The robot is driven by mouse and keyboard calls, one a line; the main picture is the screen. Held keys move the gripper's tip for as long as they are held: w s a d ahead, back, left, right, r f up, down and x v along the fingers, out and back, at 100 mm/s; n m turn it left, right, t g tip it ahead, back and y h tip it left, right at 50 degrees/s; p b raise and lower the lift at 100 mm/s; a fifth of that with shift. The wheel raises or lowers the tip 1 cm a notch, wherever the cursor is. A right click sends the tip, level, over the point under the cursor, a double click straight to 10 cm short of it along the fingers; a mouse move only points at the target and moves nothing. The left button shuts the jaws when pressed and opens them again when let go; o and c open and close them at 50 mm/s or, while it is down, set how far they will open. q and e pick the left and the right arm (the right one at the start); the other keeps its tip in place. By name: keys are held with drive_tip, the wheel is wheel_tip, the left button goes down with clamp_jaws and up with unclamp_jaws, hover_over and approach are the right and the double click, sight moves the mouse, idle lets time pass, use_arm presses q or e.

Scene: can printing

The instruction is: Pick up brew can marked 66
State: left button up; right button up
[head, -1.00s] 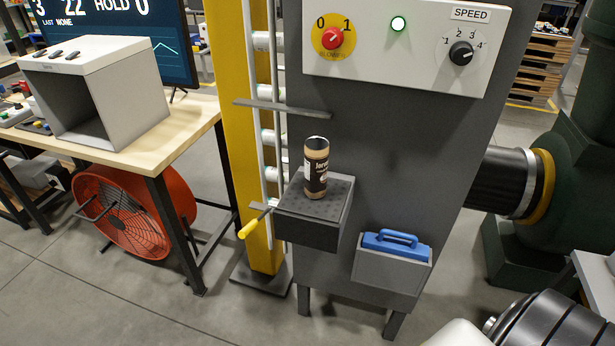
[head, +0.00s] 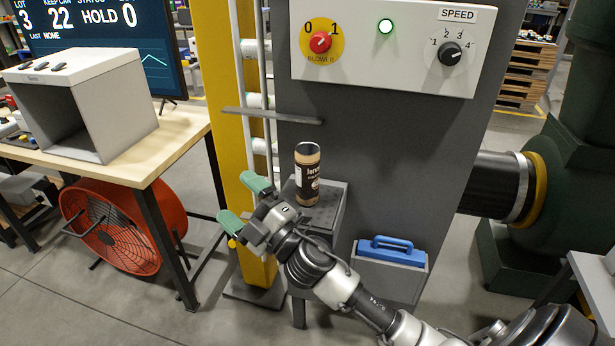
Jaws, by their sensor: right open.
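A brown and dark can (head: 307,174) with a pale label band stands upright on the small dark perforated shelf (head: 328,205) on the front of the grey machine. No number 66 can be read on it. My right gripper (head: 244,203) is open and empty, with green fingertips. It is to the left of the can and a little lower in the picture, apart from it, and it hides the yellow lever handle mostly and part of the shelf. My left gripper is not in view.
The grey machine (head: 390,145) has a control panel (head: 385,40) with a red knob, lit green lamp and speed dial. A metal bar (head: 272,115) juts out above the shelf. A blue-handled tool (head: 391,250) sits in a holder at lower right. A workbench (head: 150,165) stands left.

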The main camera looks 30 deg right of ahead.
drive_tip(key=a+r+n+g+y, duration=0.45)
drive_tip(key=n+g+y, duration=0.45)
drive_tip(key=n, duration=0.5)
drive_tip(key=n+g+h, duration=0.3)
drive_tip(key=g+h, duration=0.4)
drive_tip(key=h, duration=1.1)
approach(310, 151)
drive_tip(key=x, duration=0.3)
drive_tip(key=shift+g, duration=0.3)
drive_tip(key=x, duration=0.2)
drive_tip(key=p+x, duration=0.1)
drive_tip(key=x, duration=0.1)
drive_tip(key=shift+w+d+f, duration=0.1)
drive_tip(key=shift+w+f, duration=0.05)
drive_tip(key=shift+w, duration=0.2)
drive_tip(key=p+x, duration=0.2)
drive_tip(key=x, duration=0.2)
drive_tip(key=shift+w+f, duration=0.1)
drive_tip(key=shift+f, duration=0.25)
drive_tip(key=shift+w+f, duration=0.15)
drive_tip(key=shift+f, duration=0.25)
drive_tip(key=shift+c, duration=0.2)
